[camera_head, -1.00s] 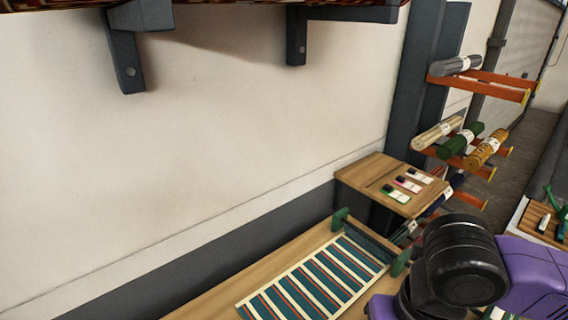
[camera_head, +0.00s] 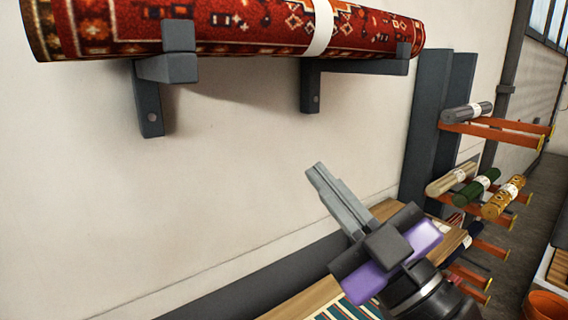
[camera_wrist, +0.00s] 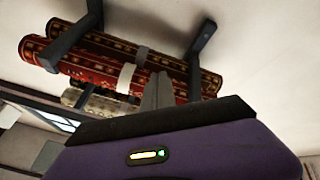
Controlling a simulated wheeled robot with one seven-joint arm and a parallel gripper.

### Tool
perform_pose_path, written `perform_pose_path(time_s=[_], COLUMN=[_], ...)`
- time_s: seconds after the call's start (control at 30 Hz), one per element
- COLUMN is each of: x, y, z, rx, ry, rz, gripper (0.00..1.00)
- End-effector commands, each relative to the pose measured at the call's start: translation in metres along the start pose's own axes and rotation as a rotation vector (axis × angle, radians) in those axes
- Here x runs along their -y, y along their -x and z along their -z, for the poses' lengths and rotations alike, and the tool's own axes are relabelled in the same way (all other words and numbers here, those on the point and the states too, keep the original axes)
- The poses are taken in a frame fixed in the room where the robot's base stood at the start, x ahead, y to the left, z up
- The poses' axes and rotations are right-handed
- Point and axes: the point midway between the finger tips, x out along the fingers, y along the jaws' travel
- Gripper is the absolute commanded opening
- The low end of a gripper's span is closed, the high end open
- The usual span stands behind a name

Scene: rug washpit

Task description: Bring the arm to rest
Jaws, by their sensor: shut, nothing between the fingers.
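My gripper (camera_head: 318,172) is raised in front of the pale wall in the head view, its grey fingers together and pointing up and to the left. Nothing is between the fingers. In the wrist view the fingertips (camera_wrist: 158,78) show in front of rolled rugs, with my purple wrist housing below. My purple and black wrist and arm cover part of the wooden table (camera_head: 305,300) and its striped mat (camera_head: 350,310) in the head view.
A rolled red rug (camera_head: 240,28) lies on dark wall brackets (camera_head: 150,100) above my gripper. At right, a rack with orange arms (camera_head: 490,130) holds several small rolls (camera_head: 475,186). An orange bucket (camera_head: 545,305) stands at lower right. Open air lies left of my gripper.

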Motion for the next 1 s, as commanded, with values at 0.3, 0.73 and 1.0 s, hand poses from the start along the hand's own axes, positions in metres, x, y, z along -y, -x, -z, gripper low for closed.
perform_pose_path(time_s=[0.3,0.73,1.0], x=[-0.038,0.0,0.054], y=[0.075,0.223,0.321], z=[-0.037,-0.104,-0.123], rx=[-0.017,0.145,0.353], ry=[-0.33,-0.512,-0.507], rz=[-0.38,-0.681,-0.709], gripper=[0.0,0.0,0.0])
